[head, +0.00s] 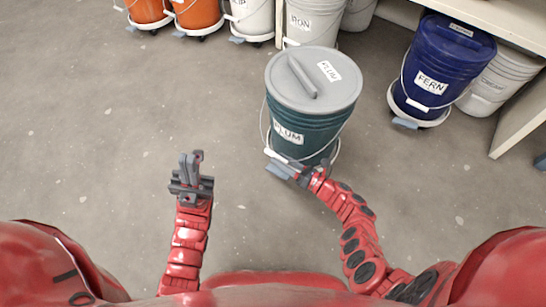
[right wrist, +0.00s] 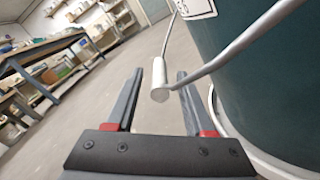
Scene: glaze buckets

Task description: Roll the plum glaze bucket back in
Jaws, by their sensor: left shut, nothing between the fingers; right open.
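The plum glaze bucket (head: 303,125) is dark teal with a grey lid and white PLUM labels. It stands upright on the open floor. Its wire handle hangs down at the front with a white grip (head: 277,156). My right gripper (head: 287,167) is open, low at the bucket's front. In the right wrist view the grip (right wrist: 160,82) appears between the two open fingers (right wrist: 172,85), with the bucket's side (right wrist: 262,85) to the right. I cannot tell whether the fingers touch the grip. My left gripper (head: 192,165) is shut and empty over bare floor, left of the bucket.
A blue FERN bucket (head: 445,65) on a wheeled base stands at the right, before a table (head: 510,20). Behind the plum bucket is a row with the IRON bucket (head: 312,22), a white bucket (head: 252,18) and orange ones (head: 198,12). The left floor is clear.

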